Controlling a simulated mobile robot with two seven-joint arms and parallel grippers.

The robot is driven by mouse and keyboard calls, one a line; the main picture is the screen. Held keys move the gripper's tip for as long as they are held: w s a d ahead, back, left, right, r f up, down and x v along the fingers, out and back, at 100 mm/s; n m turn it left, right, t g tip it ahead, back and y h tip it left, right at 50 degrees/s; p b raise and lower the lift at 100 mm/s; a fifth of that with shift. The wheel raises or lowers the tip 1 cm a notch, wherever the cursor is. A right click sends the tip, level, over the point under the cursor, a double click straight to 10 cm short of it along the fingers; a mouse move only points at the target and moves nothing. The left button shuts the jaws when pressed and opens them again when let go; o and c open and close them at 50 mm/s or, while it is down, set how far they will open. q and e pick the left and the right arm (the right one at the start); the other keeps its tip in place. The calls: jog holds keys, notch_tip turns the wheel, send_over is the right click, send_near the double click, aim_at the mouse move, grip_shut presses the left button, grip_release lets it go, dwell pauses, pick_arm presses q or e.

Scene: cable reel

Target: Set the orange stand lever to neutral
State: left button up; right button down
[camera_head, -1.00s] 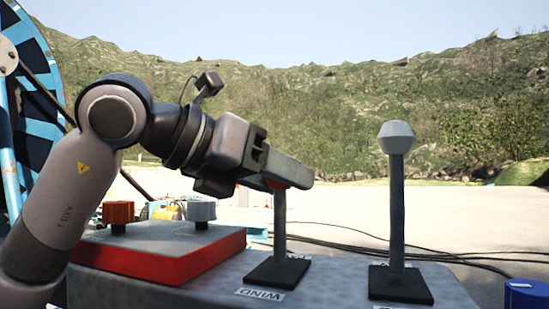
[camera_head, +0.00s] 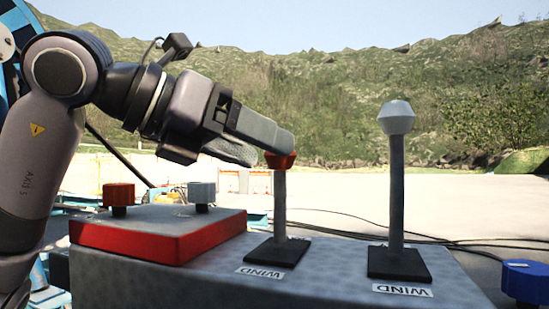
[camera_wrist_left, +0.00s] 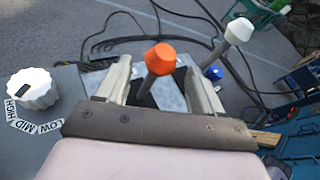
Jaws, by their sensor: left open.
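The orange-knobbed lever (camera_head: 280,200) stands about upright on its dark base on the grey console, with a "WIND" label in front. Its knob shows just under my left gripper's (camera_head: 270,150) fingertips. That gripper comes in from the upper left and is open. In the left wrist view, the orange knob (camera_wrist_left: 160,58) shows between the two spread fingers (camera_wrist_left: 163,83). I cannot tell whether a finger touches it. A grey-knobbed lever (camera_head: 396,200) stands to the right, also upright and labelled "WIND". My right gripper is not in view.
A red panel (camera_head: 150,238) with a red knob (camera_head: 118,195) and a grey knob (camera_head: 202,193) lies left of the levers. A blue knob (camera_head: 527,281) is at the right. Cables (camera_head: 340,233) run behind. A white dial (camera_wrist_left: 33,88) has HIGH, MID and LOW labels.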

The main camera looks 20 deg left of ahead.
pick_arm(q)
jog(key=shift+v, duration=1.55)
